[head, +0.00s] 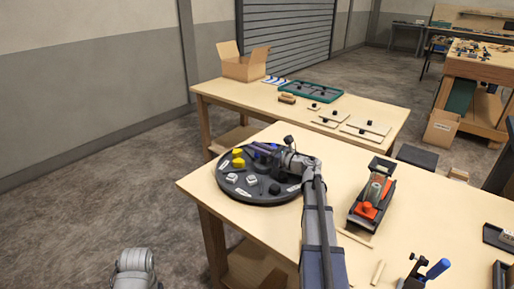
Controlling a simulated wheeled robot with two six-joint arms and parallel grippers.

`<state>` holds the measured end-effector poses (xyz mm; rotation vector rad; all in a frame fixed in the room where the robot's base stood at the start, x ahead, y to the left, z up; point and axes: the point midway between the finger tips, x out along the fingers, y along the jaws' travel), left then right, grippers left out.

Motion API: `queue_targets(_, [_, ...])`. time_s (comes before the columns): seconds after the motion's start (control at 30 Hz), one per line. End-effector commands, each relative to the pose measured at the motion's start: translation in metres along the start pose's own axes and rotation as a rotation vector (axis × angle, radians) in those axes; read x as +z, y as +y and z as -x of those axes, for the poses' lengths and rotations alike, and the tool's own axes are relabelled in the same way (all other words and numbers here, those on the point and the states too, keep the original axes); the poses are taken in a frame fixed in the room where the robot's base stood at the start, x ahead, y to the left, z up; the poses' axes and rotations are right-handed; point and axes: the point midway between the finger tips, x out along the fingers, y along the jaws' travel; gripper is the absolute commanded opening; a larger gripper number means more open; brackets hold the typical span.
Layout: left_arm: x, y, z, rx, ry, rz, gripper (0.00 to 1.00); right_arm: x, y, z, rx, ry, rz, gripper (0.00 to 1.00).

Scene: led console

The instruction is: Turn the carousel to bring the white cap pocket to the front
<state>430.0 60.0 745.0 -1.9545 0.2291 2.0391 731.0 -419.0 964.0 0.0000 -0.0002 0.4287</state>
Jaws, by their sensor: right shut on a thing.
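The carousel (258,197) is a dark round disc on the left end of the near table. Yellow caps (238,158) sit at its back left, and white caps (231,178) sit at its front left with small pale labels around them. Dark caps (275,188) sit at the front right, and something blue shows at the back. My right gripper (268,159) reaches over the disc from the right, shut on a part of the carousel; the wrist hides the exact contact. My left arm shows at the bottom left, but its gripper's fingers are out of view.
An orange and black device (372,196) stands right of my right arm on the near table (430,205). A blue-handled tool (436,270) stands at the front right. Behind, another table holds a cardboard box (243,64), a green tray (311,90) and flat plates.

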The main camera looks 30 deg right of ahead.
Motion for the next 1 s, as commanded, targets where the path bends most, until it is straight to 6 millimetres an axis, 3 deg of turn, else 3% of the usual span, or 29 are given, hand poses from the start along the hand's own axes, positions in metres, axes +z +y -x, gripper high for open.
queue_targets(0.2, [0.0,0.0,0.0,0.0,0.0,0.0,0.0,0.001,-0.001,-0.001,-0.001,-0.001,-0.001,0.0])
queue_targets(0.23, [0.0,0.0,0.0,0.0,0.0,0.0,0.0,0.001,-0.001,-0.001,-0.001,-0.001,-0.001,0.23])
queue_targets(0.47, [0.0,0.0,0.0,0.0,0.0,0.0,0.0,0.0,0.0,-0.001,-0.001,-0.001,0.0,0.49])
queue_targets(0.77, [0.0,0.0,0.0,0.0,0.0,0.0,0.0,0.0,0.0,0.003,-0.002,0.0,0.0,0.49])
queue_targets(1.0, [0.0,0.0,0.0,0.0,0.0,0.0,0.0,0.0,0.0,0.04,-0.005,0.0,0.0,0.49])
